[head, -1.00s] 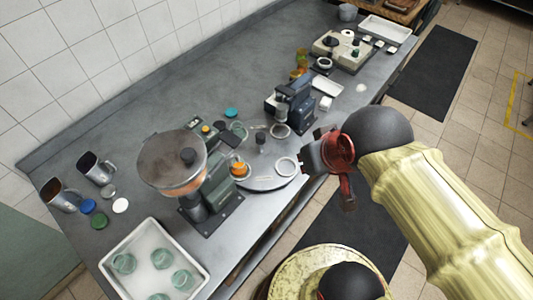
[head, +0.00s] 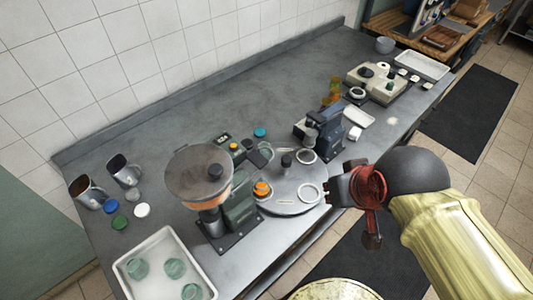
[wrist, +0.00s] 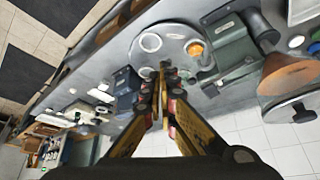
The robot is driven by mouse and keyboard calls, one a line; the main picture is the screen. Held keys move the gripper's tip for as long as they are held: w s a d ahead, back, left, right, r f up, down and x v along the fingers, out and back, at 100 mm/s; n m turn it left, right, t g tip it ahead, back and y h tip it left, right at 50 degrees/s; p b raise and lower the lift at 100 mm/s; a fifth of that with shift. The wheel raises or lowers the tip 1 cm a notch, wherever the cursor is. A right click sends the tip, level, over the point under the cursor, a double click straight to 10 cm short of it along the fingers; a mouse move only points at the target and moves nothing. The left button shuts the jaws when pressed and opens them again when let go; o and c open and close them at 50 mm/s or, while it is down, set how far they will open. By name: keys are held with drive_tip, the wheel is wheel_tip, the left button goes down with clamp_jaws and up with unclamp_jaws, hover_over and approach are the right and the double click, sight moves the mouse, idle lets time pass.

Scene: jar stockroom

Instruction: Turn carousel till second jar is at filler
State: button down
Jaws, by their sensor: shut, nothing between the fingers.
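The wrist view shows the carousel (wrist: 172,30) and orange jar (wrist: 195,48). My gripper (head: 328,190) is shut and empty near the carousel's right edge. In the wrist view its fingertips (wrist: 163,72) overlap the carousel; contact cannot be told.
A dark blue-grey machine (head: 326,130) stands behind the carousel. A white tray (head: 158,238) with several glass jars is at front left. Metal jugs (head: 122,171) and coloured lids (head: 119,222) lie at left. A scale-like device (head: 378,82) is further back.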

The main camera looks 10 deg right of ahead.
sight(288, 159)
drive_tip(key=c, duration=2.6)
unclamp_jaws()
